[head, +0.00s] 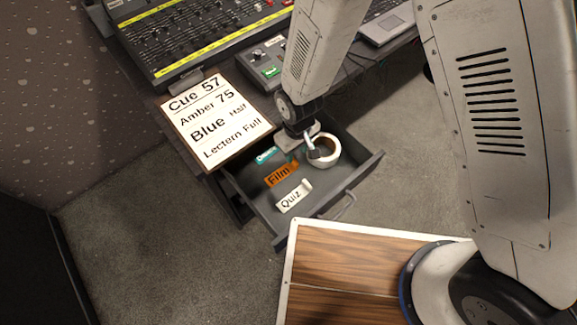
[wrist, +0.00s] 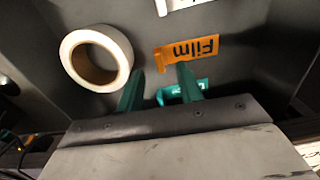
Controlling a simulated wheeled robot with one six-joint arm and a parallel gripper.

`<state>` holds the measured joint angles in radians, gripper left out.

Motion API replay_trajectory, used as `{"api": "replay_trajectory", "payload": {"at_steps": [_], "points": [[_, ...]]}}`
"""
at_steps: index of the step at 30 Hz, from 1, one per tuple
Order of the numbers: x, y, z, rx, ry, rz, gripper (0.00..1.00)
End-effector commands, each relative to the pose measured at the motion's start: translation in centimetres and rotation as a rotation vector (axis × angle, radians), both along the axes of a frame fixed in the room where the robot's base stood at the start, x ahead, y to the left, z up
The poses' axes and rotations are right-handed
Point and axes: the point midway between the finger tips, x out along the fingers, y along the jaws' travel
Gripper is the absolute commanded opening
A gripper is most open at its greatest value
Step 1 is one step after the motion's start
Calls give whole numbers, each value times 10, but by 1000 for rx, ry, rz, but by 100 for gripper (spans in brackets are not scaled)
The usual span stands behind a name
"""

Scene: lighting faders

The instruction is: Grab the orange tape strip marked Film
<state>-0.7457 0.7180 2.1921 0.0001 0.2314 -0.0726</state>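The orange tape strip marked Film (head: 281,175) lies in the open drawer, between a teal strip (head: 266,156) and a white strip marked Quiz (head: 294,196). In the wrist view the Film strip (wrist: 188,49) shows upside down, just beyond my fingertips. My gripper (wrist: 160,70) is open, with its two teal fingers apart and nothing seen between them. The right finger points at the strip and partly covers the teal strip. In the head view my gripper (head: 310,146) hangs over the back right of the drawer, right of the Film strip.
A white tape roll (head: 323,151) sits in the drawer, close to my gripper. The drawer's walls (head: 345,184) surround the strips. A cue card (head: 216,118) lies on the desk at left, below a fader console (head: 205,35). A wood-topped surface (head: 340,265) stands in front.

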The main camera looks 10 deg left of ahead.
Motion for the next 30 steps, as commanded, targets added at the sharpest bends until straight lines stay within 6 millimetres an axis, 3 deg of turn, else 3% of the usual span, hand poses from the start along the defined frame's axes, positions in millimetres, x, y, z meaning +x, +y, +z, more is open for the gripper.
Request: {"api": "replay_trajectory", "payload": {"at_steps": [13,22,23,27,30], "points": [[-2,-6,-58,-2,2,-1,36],[-1,-5,-63,1,-1,-1,36],[-1,-5,-63,1,-1,-1,34],[-1,-5,-63,0,0,-1,0],[-1,-5,-63,0,0,-1,0]]}}
